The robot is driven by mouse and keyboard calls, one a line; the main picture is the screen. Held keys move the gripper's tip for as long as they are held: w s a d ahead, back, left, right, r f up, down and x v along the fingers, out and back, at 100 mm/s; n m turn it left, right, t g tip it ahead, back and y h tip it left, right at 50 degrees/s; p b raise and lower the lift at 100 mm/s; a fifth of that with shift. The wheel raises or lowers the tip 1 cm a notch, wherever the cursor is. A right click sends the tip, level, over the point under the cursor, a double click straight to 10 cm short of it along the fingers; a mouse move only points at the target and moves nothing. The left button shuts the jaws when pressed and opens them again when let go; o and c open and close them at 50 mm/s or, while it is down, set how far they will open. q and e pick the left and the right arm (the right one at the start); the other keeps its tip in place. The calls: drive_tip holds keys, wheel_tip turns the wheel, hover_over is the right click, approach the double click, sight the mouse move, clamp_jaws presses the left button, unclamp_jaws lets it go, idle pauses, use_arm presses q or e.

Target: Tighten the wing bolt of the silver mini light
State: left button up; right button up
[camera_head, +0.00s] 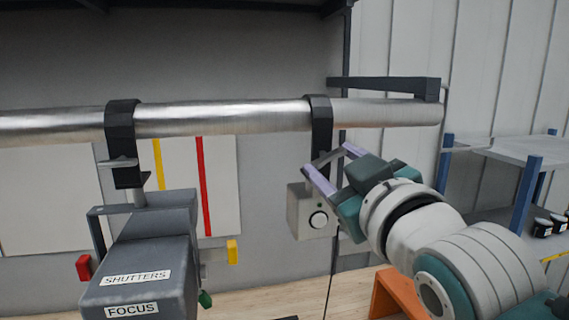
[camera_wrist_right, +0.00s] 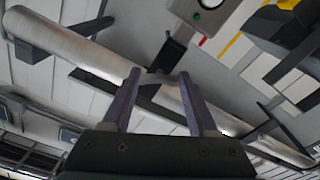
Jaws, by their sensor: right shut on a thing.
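The silver mini light (camera_head: 304,212) is a small box with a round black-rimmed white dial, hanging under a black clamp (camera_head: 320,122) on the metal pipe (camera_head: 225,117). It is partly cut off at the top of the right wrist view (camera_wrist_right: 208,14). My right gripper (camera_head: 328,160) is at the lower end of that clamp, just above the box. Its two lilac fingers are shut on the wing bolt (camera_wrist_right: 158,77), a small grey piece between the fingertips (camera_wrist_right: 158,74). The bolt is mostly hidden in the head view. My left gripper is not in view.
A larger dark grey light (camera_head: 150,262) labelled SHUTTERS and FOCUS hangs from another clamp (camera_head: 123,140) at left, with red, yellow and green tabs. A blue-posted shelf (camera_head: 525,152) stands at right. An orange object (camera_head: 395,290) is below my right arm.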

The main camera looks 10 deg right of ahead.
drive_tip(key=shift+m, duration=1.6)
drive_tip(key=o, duration=1.4)
drive_tip(key=s+b, duration=0.1)
drive_tip(key=s, duration=0.2)
drive_tip(key=s+b, duration=0.1)
drive_tip(key=s, duration=0.2)
drive_tip(key=s+b, duration=0.2)
drive_tip(key=s, duration=0.2)
drive_tip(key=shift+d+f, duration=0.15)
drive_tip(key=shift+f, duration=0.1)
